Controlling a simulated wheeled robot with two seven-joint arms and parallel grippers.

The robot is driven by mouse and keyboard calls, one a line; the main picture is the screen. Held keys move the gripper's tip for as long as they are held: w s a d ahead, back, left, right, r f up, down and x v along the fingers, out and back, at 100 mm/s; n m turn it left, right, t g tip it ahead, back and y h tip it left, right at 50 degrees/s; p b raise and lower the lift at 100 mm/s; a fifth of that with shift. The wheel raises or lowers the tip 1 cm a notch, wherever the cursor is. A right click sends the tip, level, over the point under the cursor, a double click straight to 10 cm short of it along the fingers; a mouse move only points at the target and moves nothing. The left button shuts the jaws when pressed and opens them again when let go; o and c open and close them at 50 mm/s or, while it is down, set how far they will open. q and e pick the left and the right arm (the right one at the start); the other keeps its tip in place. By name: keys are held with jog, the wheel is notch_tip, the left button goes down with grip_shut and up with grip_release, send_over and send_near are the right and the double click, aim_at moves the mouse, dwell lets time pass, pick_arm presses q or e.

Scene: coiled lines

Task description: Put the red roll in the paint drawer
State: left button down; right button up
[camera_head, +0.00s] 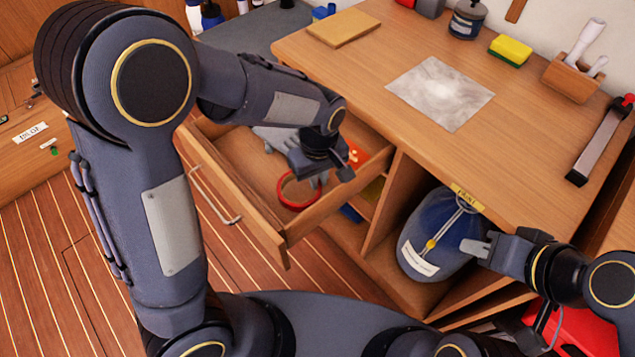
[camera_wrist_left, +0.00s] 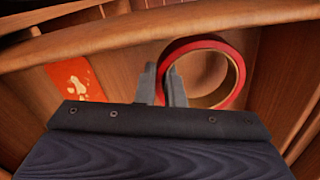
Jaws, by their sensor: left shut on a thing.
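The red roll (camera_head: 287,199) is a ring of red tape with a tan inside. It is within the open wooden drawer (camera_head: 225,180). My left gripper (camera_head: 319,180) reaches down into the drawer. In the left wrist view its two fingers (camera_wrist_left: 166,88) are shut on the left wall of the red roll (camera_wrist_left: 238,67). I cannot tell whether the roll touches the drawer floor. An orange-red card with a pale splash (camera_wrist_left: 73,79) lies in the drawer. My right gripper (camera_head: 474,247) is beside a blue bag (camera_head: 425,235); its jaw opening is unclear.
The worktop (camera_head: 390,60) above holds a grey sheet (camera_head: 440,92), a yellow sponge (camera_head: 510,50) and a wooden block with tools (camera_head: 574,77). The blue bag sits in an open compartment below. A small yellow label (camera_head: 467,197) is on the bench edge. The drawer walls surround my left gripper.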

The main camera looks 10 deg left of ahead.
pick_arm(q)
jog(key=shift+a+f, duration=0.1)
jog(key=shift+f, duration=1.05)
jog(key=shift+f, duration=0.1)
jog(key=c, duration=1.5)
grip_release()
jog(key=shift+c, duration=0.2)
